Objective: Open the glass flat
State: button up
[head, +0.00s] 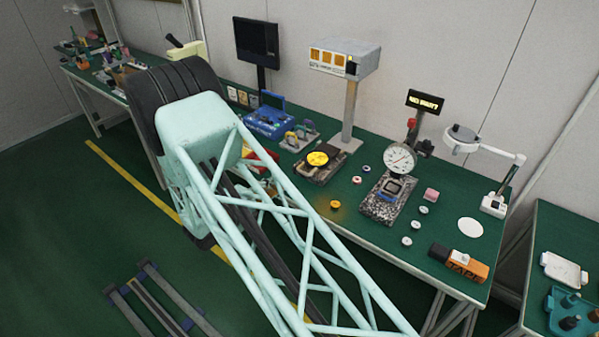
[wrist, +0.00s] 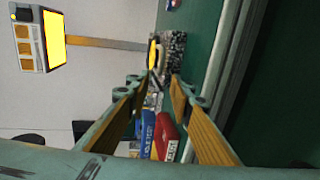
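A round yellow-lit disc (head: 318,158), which looks like the glass flat, lies on a dark stone plate (head: 332,173) under the lamp box. It also shows edge-on in the wrist view (wrist: 153,52), beyond the fingertips. My gripper (wrist: 157,88) is open in the wrist view, its two fingers apart. A red case with a pale label (wrist: 165,135) and a blue object (wrist: 148,130) show between the fingers; I cannot tell their distance from the fingers. In the head view my arm hides the gripper and most of a red thing (head: 262,155).
The lamp box (head: 343,57) stands on a post behind the disc. A blue case (head: 268,118) is to its left. A dial gauge (head: 400,158) on a stone base, small round pieces and an orange tape box (head: 465,264) are to the right. The bench front right is partly clear.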

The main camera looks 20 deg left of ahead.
aim_at(300, 170)
jog(key=x, duration=1.2)
jog(key=shift+w+d+f+b, duration=0.15)
jog(key=shift+w+b, duration=0.15)
jog(key=shift+w, duration=0.1)
jog(key=shift+c, duration=0.5)
grip_shut()
